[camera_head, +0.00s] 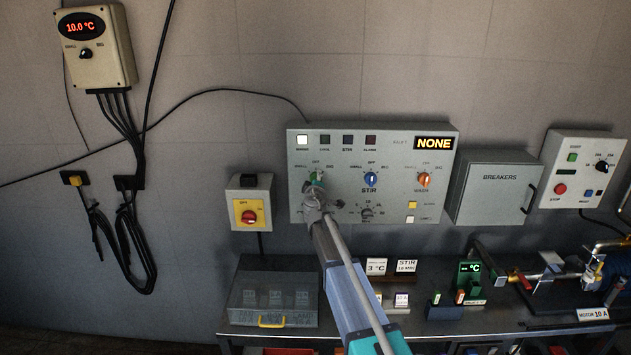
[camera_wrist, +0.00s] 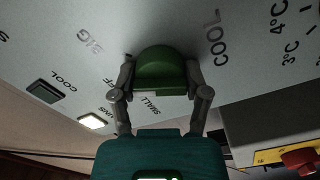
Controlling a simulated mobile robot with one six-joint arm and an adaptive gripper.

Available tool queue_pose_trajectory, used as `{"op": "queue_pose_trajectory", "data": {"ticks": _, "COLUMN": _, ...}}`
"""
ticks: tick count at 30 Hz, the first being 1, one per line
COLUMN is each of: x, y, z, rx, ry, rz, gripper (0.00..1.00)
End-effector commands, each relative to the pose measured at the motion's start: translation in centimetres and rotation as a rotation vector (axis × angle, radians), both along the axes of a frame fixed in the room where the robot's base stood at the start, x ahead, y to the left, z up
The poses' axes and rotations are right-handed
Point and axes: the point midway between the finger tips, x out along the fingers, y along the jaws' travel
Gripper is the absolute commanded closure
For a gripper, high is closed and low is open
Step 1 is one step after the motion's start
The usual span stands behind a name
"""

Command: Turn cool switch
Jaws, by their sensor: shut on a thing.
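The cool switch is a green rotary knob; in the wrist view the knob (camera_wrist: 160,68) sits between my fingers on the panel, beside the printed word COOL. My gripper (camera_wrist: 160,82) is shut on it, one finger on each side. The words BIG and SMALL are printed around the knob. In the head view the grey control panel (camera_head: 340,150) is on the wall, with my gripper (camera_head: 316,190) at its left knob. The green knob (camera_head: 316,177) is mostly hidden there by my gripper. Its exact pointing direction is hard to tell.
A blue STIR knob (camera_head: 370,179) and an orange WASH knob (camera_head: 424,180) sit to the right on the panel. The display (camera_head: 434,143) reads NONE. A bench (camera_head: 460,325) with small items stands below.

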Motion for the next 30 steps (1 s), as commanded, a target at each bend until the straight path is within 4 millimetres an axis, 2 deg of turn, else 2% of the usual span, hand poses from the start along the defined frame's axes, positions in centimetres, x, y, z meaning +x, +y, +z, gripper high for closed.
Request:
{"op": "queue_pose_trajectory", "data": {"ticks": 9, "x": 0.10, "y": 0.01, "z": 0.02, "rx": 0.272, "ry": 0.000, "rz": 0.000, "gripper": 0.87}}
{"op": "queue_pose_trajectory", "data": {"ticks": 15, "x": 0.11, "y": 0.02, "z": 0.02, "rx": 0.390, "ry": 0.000, "rz": 0.000, "gripper": 0.87}}
{"op": "queue_pose_trajectory", "data": {"ticks": 30, "x": 0.13, "y": 0.02, "z": 0.02, "rx": 0.465, "ry": 0.000, "rz": 0.000, "gripper": 0.87}}
